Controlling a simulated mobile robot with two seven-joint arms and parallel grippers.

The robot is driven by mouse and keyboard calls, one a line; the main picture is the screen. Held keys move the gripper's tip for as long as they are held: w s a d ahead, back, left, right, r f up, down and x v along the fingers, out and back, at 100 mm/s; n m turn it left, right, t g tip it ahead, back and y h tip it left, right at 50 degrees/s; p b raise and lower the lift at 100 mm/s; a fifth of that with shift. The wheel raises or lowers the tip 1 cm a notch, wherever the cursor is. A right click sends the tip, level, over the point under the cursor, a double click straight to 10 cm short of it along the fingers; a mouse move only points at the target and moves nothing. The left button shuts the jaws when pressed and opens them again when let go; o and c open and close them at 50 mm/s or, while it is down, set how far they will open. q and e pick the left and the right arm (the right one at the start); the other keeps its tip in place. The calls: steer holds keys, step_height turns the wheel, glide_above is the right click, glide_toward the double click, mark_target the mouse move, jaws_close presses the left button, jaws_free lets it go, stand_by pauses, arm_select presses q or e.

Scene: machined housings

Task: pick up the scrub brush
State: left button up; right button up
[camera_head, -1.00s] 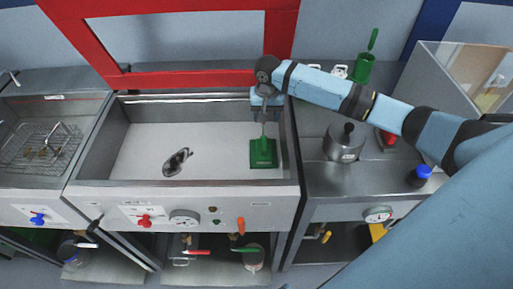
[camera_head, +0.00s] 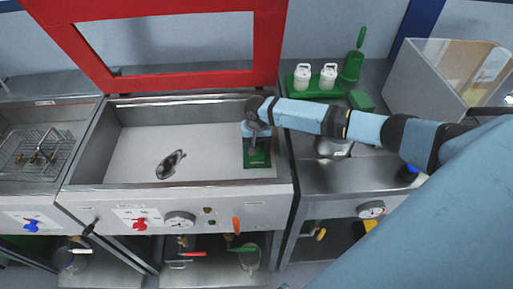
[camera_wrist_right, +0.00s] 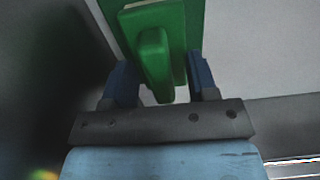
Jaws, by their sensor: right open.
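The scrub brush appears to be the green block-shaped piece (camera_head: 258,160) in the right end of the sink basin. In the right wrist view its green body (camera_wrist_right: 178,20) has a raised green handle. My right gripper (camera_head: 254,143) is over it, pointing down, and hides part of it. In the right wrist view the two blue fingers of my right gripper (camera_wrist_right: 161,80) stand apart, one on each side of the handle. The gripper is open; I cannot tell whether a finger touches the handle. My left gripper is not in view.
The sink's right wall (camera_head: 283,150) is close beside my right gripper. On the right counter are a green tray (camera_head: 317,92) with white containers, a green holder (camera_head: 352,68) and a partly hidden kettle (camera_head: 333,148).

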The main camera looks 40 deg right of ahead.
steer(key=shift+f, duration=0.15)
jaws_close()
step_height(320, 180, up, 20)
stand_by(0.7)
